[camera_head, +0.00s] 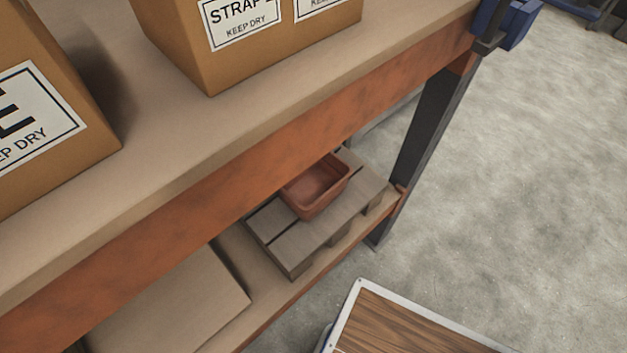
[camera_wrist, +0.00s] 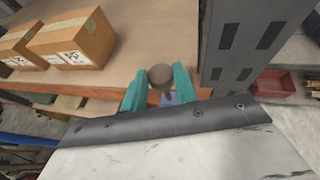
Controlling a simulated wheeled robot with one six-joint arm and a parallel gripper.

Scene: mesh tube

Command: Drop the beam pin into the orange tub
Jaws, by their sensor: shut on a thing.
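The orange tub (camera_head: 325,202) sits on a small wooden pallet (camera_head: 290,248) on the lower rack shelf in the head view. Its open top faces up and the inside I can see looks empty. My gripper (camera_wrist: 158,86) shows only in the wrist view, with two teal fingers. It is shut on the beam pin (camera_wrist: 160,75), whose round brown head shows between the fingertips. The rest of the pin is mostly hidden. A shelf with boxes lies beyond the fingers. The gripper is not in the head view, so its distance from the tub cannot be told.
An orange rack beam (camera_head: 250,160) runs above the tub, under the upper shelf with cardboard boxes (camera_head: 185,40). A dark upright (camera_head: 430,130) stands right of the tub. A flat carton (camera_head: 170,305) lies on the lower shelf. Bare floor (camera_head: 520,190) is at right.

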